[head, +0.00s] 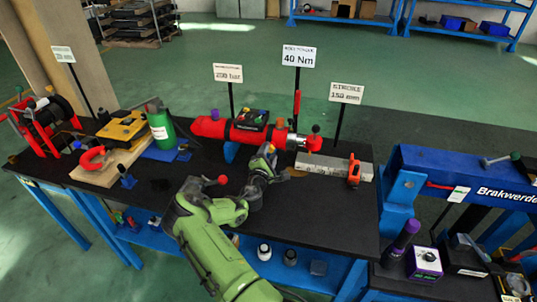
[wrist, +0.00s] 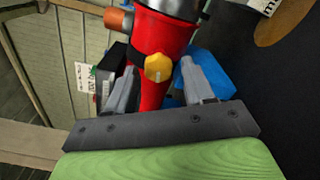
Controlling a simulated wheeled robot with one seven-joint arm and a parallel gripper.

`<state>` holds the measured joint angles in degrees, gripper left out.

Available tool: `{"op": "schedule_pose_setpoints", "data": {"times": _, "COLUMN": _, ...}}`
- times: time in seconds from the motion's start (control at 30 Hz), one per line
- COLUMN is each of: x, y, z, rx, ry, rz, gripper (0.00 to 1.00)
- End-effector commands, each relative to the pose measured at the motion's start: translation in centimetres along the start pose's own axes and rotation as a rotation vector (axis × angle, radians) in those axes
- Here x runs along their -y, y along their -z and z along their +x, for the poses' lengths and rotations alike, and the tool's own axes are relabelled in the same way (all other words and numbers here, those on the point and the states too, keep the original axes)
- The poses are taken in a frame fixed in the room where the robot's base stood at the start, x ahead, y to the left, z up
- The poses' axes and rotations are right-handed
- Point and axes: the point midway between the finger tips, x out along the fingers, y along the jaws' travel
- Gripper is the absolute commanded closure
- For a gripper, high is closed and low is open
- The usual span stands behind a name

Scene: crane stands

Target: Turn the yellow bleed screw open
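The yellow bleed screw (wrist: 158,67) sits on the side of the red cylinder (wrist: 165,28) in the wrist view. It is a small faceted knob with a pale line on its face. My gripper (wrist: 160,74) is open, with one grey finger on each side of the screw. I see a gap on both sides; whether the fingertips reach as deep as the screw I cannot tell. In the head view the red cylinder (head: 212,127) lies on the black bench, and my gripper (head: 266,152) is at its near side. The arm hides the screw there.
A blue support (wrist: 217,78) is close to the right finger. An orange cap (wrist: 118,20) sticks out of the cylinder. A grey beam (head: 325,164) with an orange clamp (head: 354,170) lies to the right. A green bottle (head: 160,128) stands left. The bench front (head: 315,215) is clear.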

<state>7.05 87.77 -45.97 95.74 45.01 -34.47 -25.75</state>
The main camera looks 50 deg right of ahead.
Motion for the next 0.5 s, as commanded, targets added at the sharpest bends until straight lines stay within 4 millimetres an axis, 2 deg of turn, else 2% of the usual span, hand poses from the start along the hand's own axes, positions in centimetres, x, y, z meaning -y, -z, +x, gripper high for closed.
{"op": "schedule_pose_setpoints", "data": {"times": 0.33, "x": -0.1, "y": 0.0, "z": -0.3, "rx": 0.001, "ry": -0.002, "rz": 0.000, "gripper": 0.42}}
{"op": "schedule_pose_setpoints", "data": {"times": 0.43, "x": -0.1, "y": 0.0, "z": -1.8, "rx": 0.001, "ry": 0.000, "rz": -0.001, "gripper": 0.42}}
{"op": "schedule_pose_setpoints", "data": {"times": 0.5, "x": 0.0, "y": 0.1, "z": -3.5, "rx": 0.000, "ry": 0.001, "rz": -0.004, "gripper": 0.42}}
